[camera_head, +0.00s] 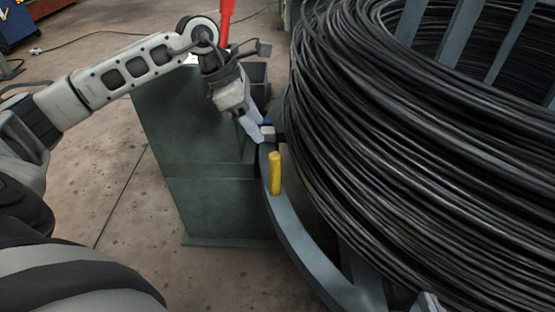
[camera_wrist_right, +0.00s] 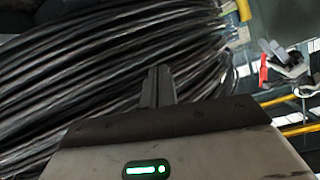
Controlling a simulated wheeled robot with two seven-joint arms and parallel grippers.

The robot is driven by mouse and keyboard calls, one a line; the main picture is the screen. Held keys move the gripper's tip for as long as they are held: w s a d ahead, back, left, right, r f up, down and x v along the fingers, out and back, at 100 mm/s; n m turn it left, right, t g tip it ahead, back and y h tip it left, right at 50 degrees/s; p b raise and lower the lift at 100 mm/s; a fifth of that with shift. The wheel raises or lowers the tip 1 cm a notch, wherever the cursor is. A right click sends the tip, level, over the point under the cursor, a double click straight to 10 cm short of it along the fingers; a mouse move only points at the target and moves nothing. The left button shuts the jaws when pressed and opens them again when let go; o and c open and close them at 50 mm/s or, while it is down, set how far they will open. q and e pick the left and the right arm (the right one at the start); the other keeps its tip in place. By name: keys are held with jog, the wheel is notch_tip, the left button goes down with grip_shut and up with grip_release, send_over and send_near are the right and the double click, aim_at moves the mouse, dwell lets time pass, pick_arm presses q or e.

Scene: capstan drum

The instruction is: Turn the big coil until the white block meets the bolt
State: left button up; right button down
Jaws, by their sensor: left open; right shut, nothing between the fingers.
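The big coil (camera_head: 400,150) of black wire fills the right side of the head view, on a blue-grey ring frame (camera_head: 305,250). A yellow upright peg (camera_head: 275,173) stands on the ring's left rim; I cannot tell if it is the bolt. My left gripper (camera_head: 263,136) is open at the rim, just behind the peg, beside a small pale block (camera_head: 277,133). I cannot tell whether it touches the block. My right gripper barely shows at the bottom edge of the head view. In the right wrist view its fingers (camera_wrist_right: 158,86) are shut and empty, in front of the coil (camera_wrist_right: 90,75).
A green metal cabinet (camera_head: 195,150) stands left of the ring, under my left arm. A red upright post (camera_head: 226,22) rises behind it. Bare concrete floor (camera_head: 110,170) lies to the left, with a cable across the back.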

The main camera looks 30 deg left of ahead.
aim_at(277, 166)
pick_arm(q)
jog(key=shift+y, duration=0.3)
jog(key=b+x, duration=0.1)
jog(key=x, duration=0.3)
jog(key=a+b+x, duration=0.1)
jog(key=x, duration=0.4)
jog(key=b+x, duration=0.2)
jog(key=x, duration=0.3)
jog(key=shift+w+a+f, duration=0.1)
jog(key=shift+a+f, duration=0.1)
jog(key=shift+w+d+f, duration=0.15)
jog(key=shift+d+f, duration=0.05)
jog(key=shift+f, duration=0.35)
pick_arm(e)
jog(key=shift+w+a+r+m+t+y, duration=0.2)
jog(key=shift+a+r+m+t+y, duration=0.45)
jog(key=shift+r+t, duration=0.2)
